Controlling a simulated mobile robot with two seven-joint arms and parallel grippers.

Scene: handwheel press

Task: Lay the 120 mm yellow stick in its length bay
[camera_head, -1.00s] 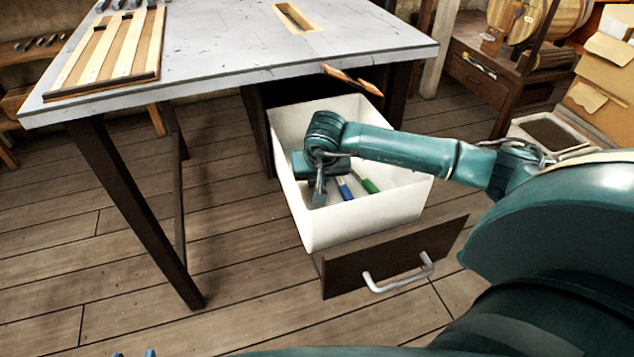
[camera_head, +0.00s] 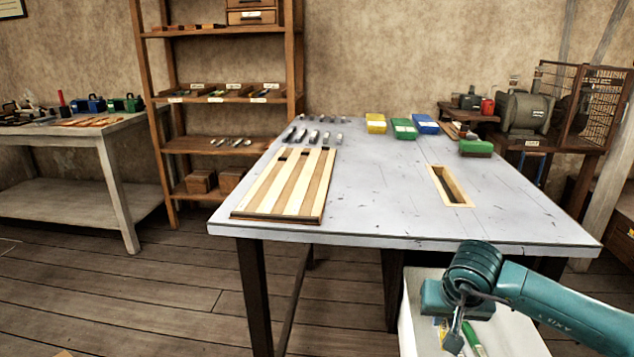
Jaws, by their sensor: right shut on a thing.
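My right gripper (camera_head: 454,341) is low at the bottom right, over the open white drawer (camera_head: 413,325) under the table. It is shut, with a small yellow piece (camera_head: 438,322) at its fingers, which looks like the yellow stick; most of it is hidden by the gripper, so its length cannot be told. A green stick (camera_head: 470,337) shows in the drawer just right of the fingers. The slatted wooden tray with long bays (camera_head: 322,190) lies on the table's left part, well away from the gripper. My left gripper is out of view.
The grey table (camera_head: 385,205) has a framed slot (camera_head: 450,187) at its right. Blocks in yellow (camera_head: 376,123), green (camera_head: 403,128) and blue (camera_head: 425,123) stand at the back. Several small dark pieces lie behind the tray. The table's middle is clear.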

